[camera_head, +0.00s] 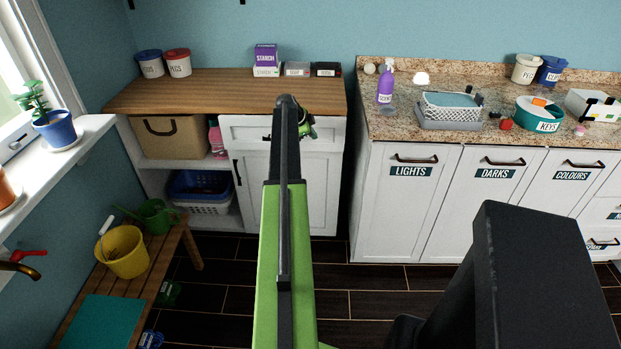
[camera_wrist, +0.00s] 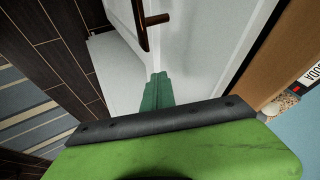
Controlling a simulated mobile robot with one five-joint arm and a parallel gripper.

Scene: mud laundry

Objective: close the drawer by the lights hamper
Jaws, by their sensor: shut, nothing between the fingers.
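The white drawer (camera_head: 240,132) is under the wooden worktop, in the cabinet left of the lights hamper (camera_head: 400,205). My arm covers the drawer's middle and most of its handle, and I cannot tell how far it stands out. My gripper (camera_head: 305,124) is in front of the drawer's right part, near worktop height. In the wrist view my gripper's green fingers (camera_wrist: 157,90) are together and empty, against a white front. A dark handle (camera_wrist: 144,25) shows beyond them. I cannot tell whether the fingers touch the front.
A granite counter (camera_head: 440,139) with a basket is at right. A bench (camera_head: 130,300) with a yellow bucket (camera_head: 122,252) stands at left. Dark floor (camera_head: 225,270) lies clear before the cabinet.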

